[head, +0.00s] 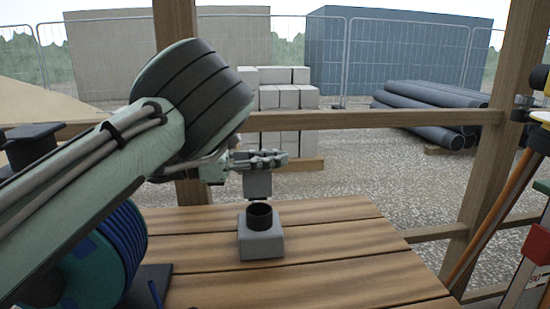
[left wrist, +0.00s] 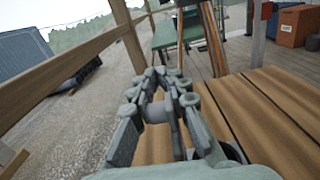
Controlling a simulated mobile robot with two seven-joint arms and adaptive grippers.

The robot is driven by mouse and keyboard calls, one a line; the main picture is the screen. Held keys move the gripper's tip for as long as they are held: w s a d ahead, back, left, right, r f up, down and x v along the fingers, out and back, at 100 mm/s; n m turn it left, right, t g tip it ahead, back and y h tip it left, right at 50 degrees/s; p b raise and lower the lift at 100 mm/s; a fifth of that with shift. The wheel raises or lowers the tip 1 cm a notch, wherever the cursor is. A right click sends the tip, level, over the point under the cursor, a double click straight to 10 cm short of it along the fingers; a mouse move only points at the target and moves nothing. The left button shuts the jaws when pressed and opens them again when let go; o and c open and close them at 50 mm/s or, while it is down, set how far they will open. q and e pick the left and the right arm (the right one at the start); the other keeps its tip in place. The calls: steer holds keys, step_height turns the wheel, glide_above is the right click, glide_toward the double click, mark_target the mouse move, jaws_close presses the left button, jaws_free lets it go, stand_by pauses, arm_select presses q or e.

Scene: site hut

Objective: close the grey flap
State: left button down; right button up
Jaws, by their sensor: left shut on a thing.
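The grey flap (head: 257,185) stands upright behind a dark round collar (head: 260,215) on a small grey box (head: 261,243), so the opening is uncovered. The box sits on the wooden table. My left gripper (head: 259,160) is at the flap's upper edge, with its fingers shut on it. In the left wrist view my left gripper (left wrist: 170,88) shows its two fingers close together, with a piece of the grey flap (left wrist: 156,112) between them. Part of the dark collar (left wrist: 232,152) shows beside the fingers there. My right gripper is in neither view.
The slatted wooden table (head: 330,255) is bare right of the box. A blue-ringed reel (head: 122,245) is at its left. Wooden posts and a rail (head: 400,118) stand behind it. A red-and-white thing (head: 527,275) is at the right edge.

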arm_select(q)
steer(key=shift+s+d+f+m, duration=0.1)
steer(key=shift+s+d+m, duration=0.05)
steer(key=shift+s+m, duration=0.75)
steer(key=shift+s, duration=0.2)
steer(key=c, duration=1.5)
jaws_free()
steer(key=shift+c, duration=0.2)
steer(key=s+a, duration=0.1)
steer(key=a, duration=0.6)
steer(key=shift+s+a, duration=0.15)
steer(key=shift+s, duration=0.1)
steer(key=shift+c, duration=0.2)
